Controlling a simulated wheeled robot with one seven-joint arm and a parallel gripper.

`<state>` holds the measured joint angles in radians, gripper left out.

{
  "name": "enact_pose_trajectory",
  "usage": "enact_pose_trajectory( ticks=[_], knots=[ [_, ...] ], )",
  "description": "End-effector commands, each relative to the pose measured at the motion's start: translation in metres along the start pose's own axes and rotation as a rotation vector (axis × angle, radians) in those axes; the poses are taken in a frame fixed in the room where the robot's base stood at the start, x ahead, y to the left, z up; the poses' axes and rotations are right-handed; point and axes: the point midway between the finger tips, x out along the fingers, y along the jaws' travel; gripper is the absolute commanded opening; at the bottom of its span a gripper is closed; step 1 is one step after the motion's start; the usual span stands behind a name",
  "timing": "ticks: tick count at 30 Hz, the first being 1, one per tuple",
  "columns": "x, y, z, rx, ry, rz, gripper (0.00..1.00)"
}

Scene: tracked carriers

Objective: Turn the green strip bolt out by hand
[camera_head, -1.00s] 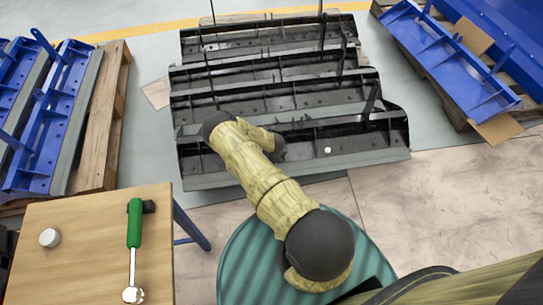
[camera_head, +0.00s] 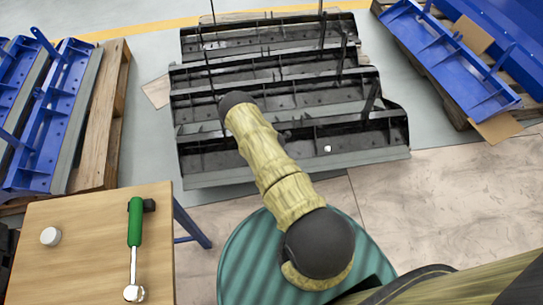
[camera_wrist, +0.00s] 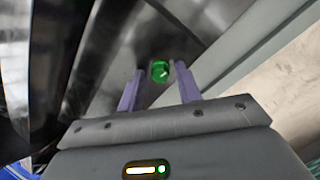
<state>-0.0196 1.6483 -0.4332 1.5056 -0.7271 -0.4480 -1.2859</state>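The green strip bolt (camera_wrist: 160,71) shows in the wrist view as a small round green head on a dark metal surface. My gripper (camera_wrist: 159,70) is open, with its two purple fingers on either side of the green head and a gap visible on both sides. How deep the fingertips reach around it, I cannot tell. The black track carriers (camera_head: 285,100) lie in rows ahead of me in the head view. My arm hides my gripper and the green bolt there.
A wooden table (camera_head: 70,225) at the lower left holds a green-handled ratchet (camera_head: 134,225) and a small white round item (camera_head: 50,236). Blue carriers on pallets stand left and right. A small pale spot (camera_head: 327,149) shows on the front carrier.

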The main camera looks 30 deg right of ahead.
Motion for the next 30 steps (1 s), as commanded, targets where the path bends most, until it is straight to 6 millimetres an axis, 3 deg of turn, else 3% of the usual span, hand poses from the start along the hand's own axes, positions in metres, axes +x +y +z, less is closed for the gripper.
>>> enact_pose_trajectory(
  ticks=[4,10,13,27,28,30],
  knots=[
    [0.0002,-0.0008,0.0009,0.165,0.0,0.0,0.35],
    [0.0007,-0.0007,0.0007,0.678,0.001,0.001,0.35],
    [0.0003,-0.0005,0.0003,0.837,0.0,0.0,0.35],
    [-0.001,-0.0003,0.0,0.847,0.0,0.0,0.35],
    [-0.001,-0.0003,0.0,0.846,0.0,-0.001,0.33],
    [-0.001,-0.0003,0.0,0.846,0.0,0.0,0.19]
  ],
)
